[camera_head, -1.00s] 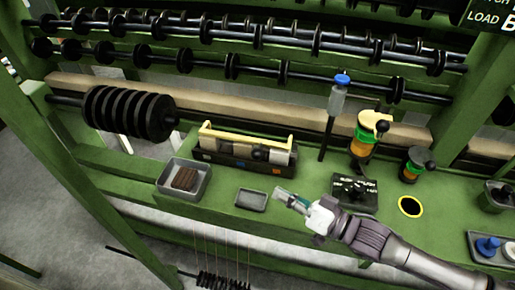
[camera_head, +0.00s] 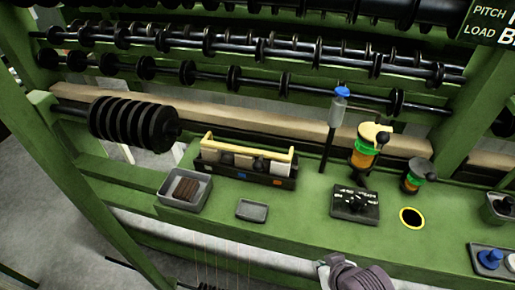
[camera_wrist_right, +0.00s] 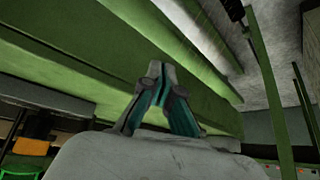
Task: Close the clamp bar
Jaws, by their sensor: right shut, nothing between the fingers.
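The yellow bar (camera_head: 248,148), which I take to be the clamp bar, spans the length of a black holder (camera_head: 240,173) on the green bench. Pale and dark blocks sit behind and under it. I cannot tell whether the bar is latched. My right arm shows only at the bottom edge of the head view, well in front of the holder, with its fingertips out of that picture. In the right wrist view my right gripper (camera_wrist_right: 156,68) has its fingertips together, empty, in front of a green beam. My left gripper is in neither view.
Black spools (camera_head: 133,122) hang left.

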